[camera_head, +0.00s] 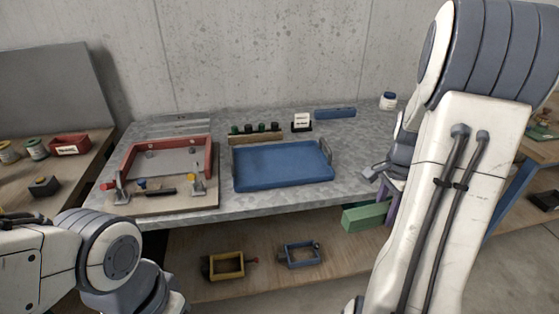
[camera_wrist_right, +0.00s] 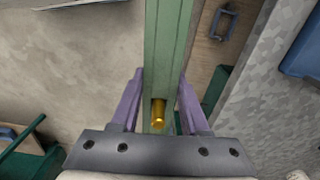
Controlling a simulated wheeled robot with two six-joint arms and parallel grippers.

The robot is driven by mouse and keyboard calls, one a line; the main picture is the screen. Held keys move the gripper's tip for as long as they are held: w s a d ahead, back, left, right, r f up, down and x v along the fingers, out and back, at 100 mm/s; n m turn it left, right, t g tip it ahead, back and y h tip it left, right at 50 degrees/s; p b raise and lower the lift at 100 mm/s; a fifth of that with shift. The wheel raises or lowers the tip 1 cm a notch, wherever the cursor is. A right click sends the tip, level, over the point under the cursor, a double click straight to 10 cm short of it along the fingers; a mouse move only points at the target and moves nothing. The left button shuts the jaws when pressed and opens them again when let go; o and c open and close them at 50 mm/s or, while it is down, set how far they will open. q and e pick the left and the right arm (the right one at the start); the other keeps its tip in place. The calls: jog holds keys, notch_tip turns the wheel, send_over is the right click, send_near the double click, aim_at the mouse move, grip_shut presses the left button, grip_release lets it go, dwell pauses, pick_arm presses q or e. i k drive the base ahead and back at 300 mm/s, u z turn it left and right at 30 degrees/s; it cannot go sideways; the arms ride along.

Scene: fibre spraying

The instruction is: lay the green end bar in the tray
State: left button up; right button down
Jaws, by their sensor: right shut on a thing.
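The green end bar (camera_head: 366,216) is in my right gripper, in front of the table's front edge and right of the tray. One purple finger (camera_head: 391,206) shows beside it. In the right wrist view the green bar (camera_wrist_right: 168,45) runs lengthwise between the two purple fingers of my right gripper (camera_wrist_right: 160,103), with a brass pin (camera_wrist_right: 158,112) on it near the palm. The blue tray (camera_head: 282,166) lies empty on the table, with a handle at its right end. My left arm shows at lower left; its gripper is out of view.
Left of the tray is a board with a red frame (camera_head: 208,150) and clamps. A rack of dark knobs (camera_head: 256,136), a white card (camera_head: 301,121) and a blue bar (camera_head: 335,113) stand behind the tray. Yellow (camera_head: 227,265) and blue (camera_head: 299,254) frames lie on the lower shelf.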

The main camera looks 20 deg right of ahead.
aim_at(282, 170)
jog(key=u, duration=0.05)
jog(key=i, duration=1.2)
